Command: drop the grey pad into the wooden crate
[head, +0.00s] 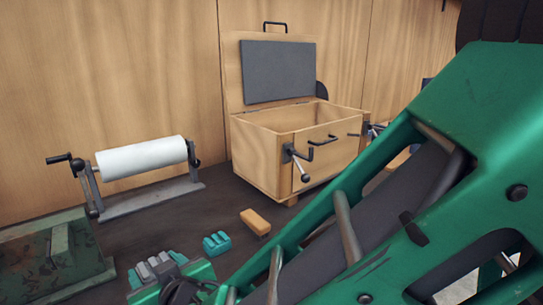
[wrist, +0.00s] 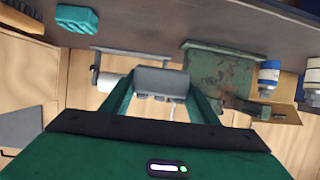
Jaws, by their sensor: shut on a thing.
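The grey pad (wrist: 162,80) is held between the green fingers of my gripper (wrist: 160,88) in the wrist view. In the head view the ridged grey pad (head: 154,270) shows between the fingertips at the lower left, above the bench. The wooden crate (head: 262,163) stands on the bench against the wall, right of and behind my gripper. Its lid (head: 232,70) is raised, with a dark grey panel on its inner face. The crate's top is open; its floor is hidden. My gripper is clear of the crate.
A white paper roll (head: 142,157) on a cranked stand is left of the crate. A teal ridged block (head: 217,243) and an orange block (head: 255,221) lie in front of it. A worn green box (head: 50,257) is far left. Blue-and-white bottles (wrist: 268,76) show in the wrist view.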

